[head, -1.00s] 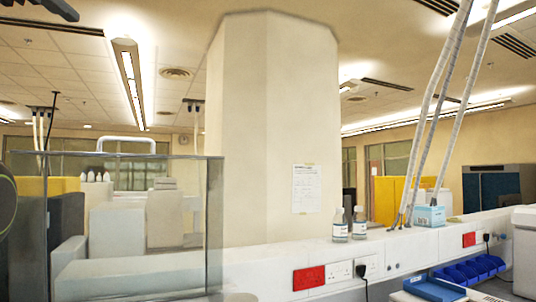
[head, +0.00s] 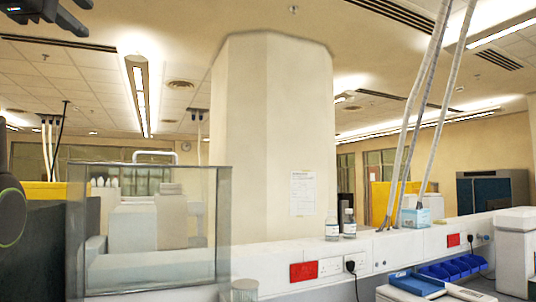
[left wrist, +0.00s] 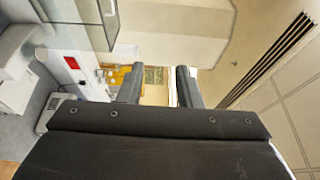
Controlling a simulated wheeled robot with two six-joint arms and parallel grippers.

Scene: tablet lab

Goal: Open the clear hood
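The clear hood (head: 150,235) is a see-through box with dark edges, at the left in the head view. A white bar handle (head: 155,153) stands at its top edge. The hood looks closed. Part of a clear pane with a dark edge, likely the hood, also shows at the upper left of the left wrist view (left wrist: 88,18). My left gripper (head: 78,16) is at the top left of the head view, above the hood and apart from it. In the left wrist view its two fingers (left wrist: 158,85) are spread with nothing between them. My right gripper is not in view.
Two small bottles (head: 332,226) and a blue-white box (head: 414,217) stand on the white bench ledge. Blue bins (head: 452,269) and a blue tray (head: 415,284) lie lower right. A jar lid (head: 244,290) shows at the bottom. A large pillar (head: 268,140) rises behind.

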